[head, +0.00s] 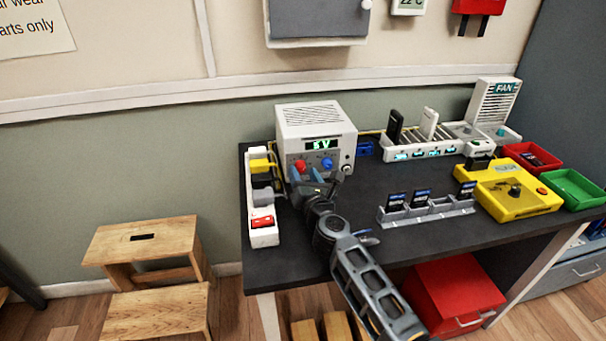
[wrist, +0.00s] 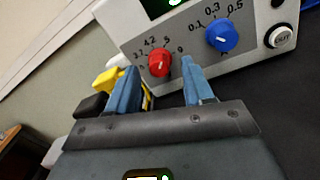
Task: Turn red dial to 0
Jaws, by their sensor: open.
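The red dial (head: 300,166) is on the front of a white power supply box (head: 315,125) at the back left of the table. Its green display (head: 322,144) appears to read 5 V. In the wrist view the red dial (wrist: 159,63) shows a white pointer line and a printed scale around it. A blue dial (wrist: 222,37) sits to its right. My gripper (head: 306,174) is open in front of the box. In the wrist view its two blue fingers (wrist: 157,80) stand either side of the red dial's lower area, with the dial beyond the tips. Contact cannot be told.
A grey card rack (head: 427,212) and a yellow device (head: 520,197) are to the right. The dark table (head: 365,185) is clear between the box and the rack.

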